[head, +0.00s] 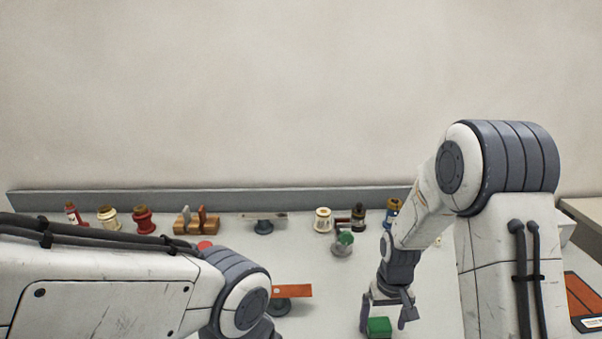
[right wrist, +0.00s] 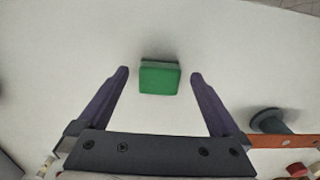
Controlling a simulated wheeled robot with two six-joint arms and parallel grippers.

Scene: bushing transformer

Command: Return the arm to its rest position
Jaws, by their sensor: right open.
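My right gripper (head: 383,325) is low at the front right of the table in the head view. It is open, with its two fingers apart. A green block (head: 379,327) shows at the fingers. In the right wrist view the green block (right wrist: 160,78) lies on the pale surface, between and slightly beyond the fingertips, with a gap on each side. Neither finger touches it there. My left arm comes in from the left in the head view, but its gripper is out of the picture.
Red (head: 143,220) and cream (head: 108,217) bushings and a wooden rack (head: 196,221) stand at the back left. An orange bar on a dark stand (head: 291,291) is left of the right gripper. A green-topped part (head: 344,242) stands farther back. The table between is mostly clear.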

